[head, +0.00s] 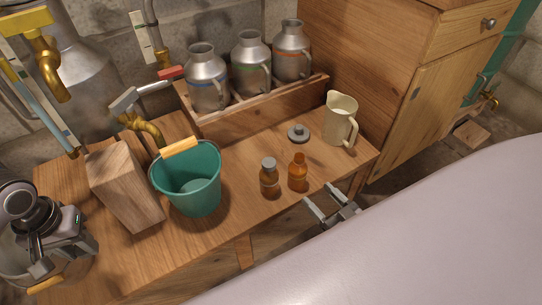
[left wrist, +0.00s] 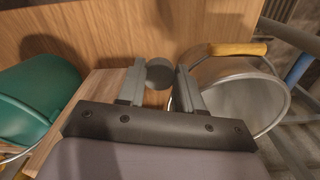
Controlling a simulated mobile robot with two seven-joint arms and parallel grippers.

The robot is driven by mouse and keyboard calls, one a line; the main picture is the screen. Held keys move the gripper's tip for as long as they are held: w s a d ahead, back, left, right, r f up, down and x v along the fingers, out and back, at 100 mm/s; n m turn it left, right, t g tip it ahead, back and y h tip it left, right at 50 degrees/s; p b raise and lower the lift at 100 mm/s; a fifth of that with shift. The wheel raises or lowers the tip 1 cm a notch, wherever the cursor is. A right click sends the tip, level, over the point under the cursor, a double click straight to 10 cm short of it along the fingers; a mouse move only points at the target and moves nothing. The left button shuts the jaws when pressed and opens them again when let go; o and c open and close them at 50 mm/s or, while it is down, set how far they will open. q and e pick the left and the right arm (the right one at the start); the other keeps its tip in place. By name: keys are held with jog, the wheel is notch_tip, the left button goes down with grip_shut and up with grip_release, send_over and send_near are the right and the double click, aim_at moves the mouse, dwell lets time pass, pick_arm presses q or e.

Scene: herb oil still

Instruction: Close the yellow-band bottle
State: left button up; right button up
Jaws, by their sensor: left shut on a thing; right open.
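Two small amber bottles stand upright near the bench's front edge in the head view. The left bottle (head: 269,181) wears a grey cap (head: 268,163). The right bottle (head: 298,176) shows a bare amber neck with no cap. I cannot make out a band colour on either. My left gripper (head: 40,268) is at the far left, away from the bottles. In the left wrist view its fingers (left wrist: 159,88) are shut on a small dark grey round thing (left wrist: 158,73), perhaps a cap. My right gripper (head: 331,207) is open and empty off the bench's front edge, right of the bottles.
A green bucket (head: 196,190) and a wooden block (head: 126,187) stand between my left gripper and the bottles. A steel pot (left wrist: 235,88) is close beside the left gripper. A grey lid (head: 298,134), a cream jug (head: 341,119) and crated metal cans (head: 250,70) stand behind.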

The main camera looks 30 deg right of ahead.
aim_at(303, 179)
pick_arm(q)
notch_tip(303, 179, down, 2)
jog(key=shift+f+b, duration=0.15)
jog(key=shift+b, duration=1)
pick_arm(e)
jog(key=w, duration=0.6)
jog(key=shift+w+a, duration=0.1)
jog(key=shift+a, duration=0.3)
jog(key=shift+w, duration=0.25)
jog(key=shift+w, duration=0.1)
jog(key=w+b, duration=0.1)
jog(key=w, duration=0.1)
jog(key=w+b, duration=0.1)
jog(key=w, duration=0.1)
jog(key=shift+w+a+r, duration=0.15)
jog(key=shift+a, duration=0.05)
jog(key=shift+w+a, duration=0.1)
jog(key=shift+w, duration=0.3)
pick_arm(q)
notch_tip(303, 179, down, 2)
jog(key=shift+f, duration=0.2)
